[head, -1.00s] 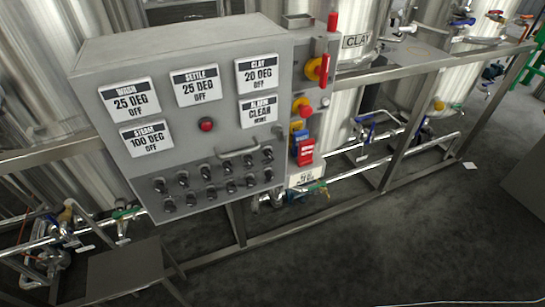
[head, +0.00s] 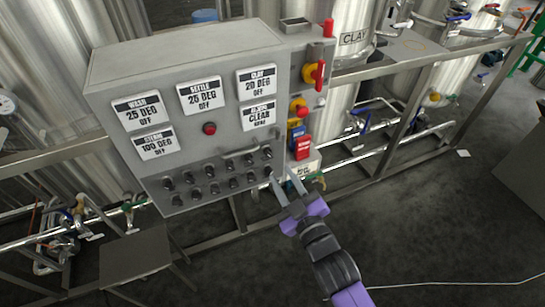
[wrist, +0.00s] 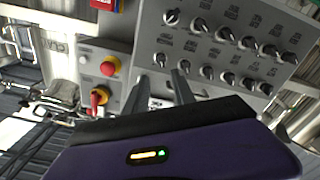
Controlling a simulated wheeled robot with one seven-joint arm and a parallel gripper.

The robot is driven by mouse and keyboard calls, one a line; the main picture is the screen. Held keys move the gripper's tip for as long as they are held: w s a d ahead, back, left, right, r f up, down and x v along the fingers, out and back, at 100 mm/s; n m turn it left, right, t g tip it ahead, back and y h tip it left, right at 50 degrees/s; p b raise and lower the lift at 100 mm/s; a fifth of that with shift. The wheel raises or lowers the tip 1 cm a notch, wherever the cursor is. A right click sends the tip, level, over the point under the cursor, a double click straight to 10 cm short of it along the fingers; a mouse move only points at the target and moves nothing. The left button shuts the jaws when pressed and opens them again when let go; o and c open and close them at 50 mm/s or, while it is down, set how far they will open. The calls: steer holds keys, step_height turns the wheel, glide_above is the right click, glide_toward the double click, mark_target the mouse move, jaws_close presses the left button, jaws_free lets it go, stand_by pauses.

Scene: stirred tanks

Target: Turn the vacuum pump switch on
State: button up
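The grey control panel (head: 225,140) carries two rows of black rotary knobs (head: 211,171) along its lower part. Their small labels are too small to read, so I cannot tell which one is the vacuum pump switch. The knobs also fill the upper right of the wrist view (wrist: 228,79). My gripper (head: 282,177) is in front of the panel's lower right corner, just right of the knob rows. Its two fingers are apart with nothing between them.
A red emergency button (wrist: 109,66) and a red-and-yellow rotary switch (wrist: 97,98) show left of the fingers. A red box (head: 303,148) hangs beside the panel. A grey handle (head: 243,153) sticks out above the knobs. Below, a small flat stand (head: 135,255) and pipes are near.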

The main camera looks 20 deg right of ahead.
mark_target(270, 156)
steer(key=w, duration=0.2)
steer(key=w+p, duration=0.1)
steer(key=w, duration=0.4)
steer(key=shift+w+f+p, duration=0.25)
steer(key=shift+f+p, duration=0.1)
steer(key=shift+p, duration=0.05)
jaws_close()
